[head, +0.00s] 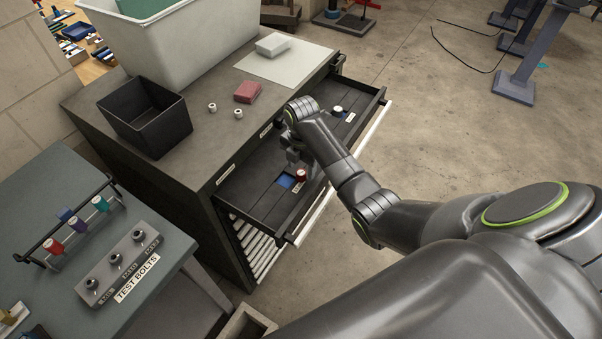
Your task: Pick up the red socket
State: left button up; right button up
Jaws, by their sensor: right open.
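A small red socket (301,175) stands in the open top drawer (262,200) of the dark cabinet. My right gripper (299,164) is over the drawer, open, with its fingers pointing down close to the red socket. The arm and wrist partly hide the fingers, and I cannot tell whether they touch the socket. Another red socket (53,246) sits on the rail on the left bench, beside a purple and a teal one (100,203). My left gripper is out of view.
A blue square (286,181) lies beside the socket in the drawer, and a pale-topped round part (338,110) lies farther back. The cabinet top holds a black bin (150,125), a red block (248,92) and small metal nuts (238,114). The drawer walls stand close around the gripper.

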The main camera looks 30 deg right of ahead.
aim_at(301, 175)
jog(key=shift+f, duration=1.4)
